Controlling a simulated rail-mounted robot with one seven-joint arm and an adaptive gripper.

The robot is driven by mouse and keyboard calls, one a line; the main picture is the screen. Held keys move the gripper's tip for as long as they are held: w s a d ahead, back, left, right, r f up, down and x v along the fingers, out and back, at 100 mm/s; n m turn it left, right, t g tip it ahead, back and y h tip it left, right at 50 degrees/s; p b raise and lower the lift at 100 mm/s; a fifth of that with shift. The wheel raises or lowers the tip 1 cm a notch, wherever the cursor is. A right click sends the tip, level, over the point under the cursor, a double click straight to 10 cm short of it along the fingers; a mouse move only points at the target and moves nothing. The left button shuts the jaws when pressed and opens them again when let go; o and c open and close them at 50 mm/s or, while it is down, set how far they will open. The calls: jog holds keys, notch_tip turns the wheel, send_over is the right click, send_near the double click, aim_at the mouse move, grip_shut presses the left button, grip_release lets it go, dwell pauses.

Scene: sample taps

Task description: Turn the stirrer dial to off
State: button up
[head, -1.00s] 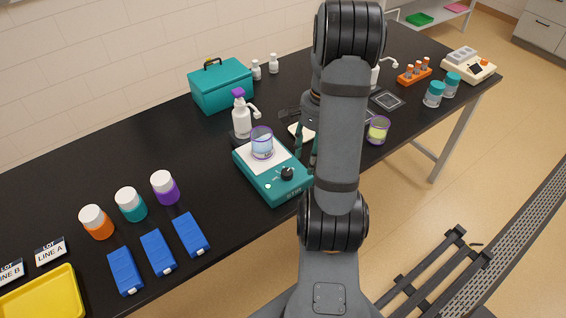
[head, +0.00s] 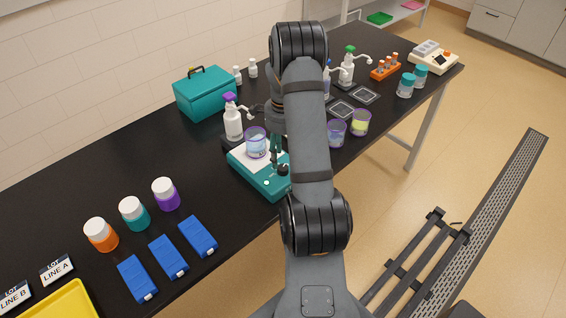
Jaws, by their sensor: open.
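The teal stirrer (head: 262,184) with a white top stands near the table's front edge in the head view. My gripper (head: 277,160) points down just above or at the dial, partly hidden by my arm link. I cannot tell whether the fingers touch the dial. The gripper is open.
A white pump bottle (head: 233,122) stands behind the stirrer. Two beakers, one purple-rimmed (head: 337,133) and one yellow-green (head: 360,122), stand right of my arm. A teal toolbox (head: 205,96) is at the back.

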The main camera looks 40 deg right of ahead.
jog(key=shift+f+p, duration=0.4)
jog(key=shift+f, duration=1.95)
jog(key=c, duration=1.1)
jog(key=shift+c, duration=0.3)
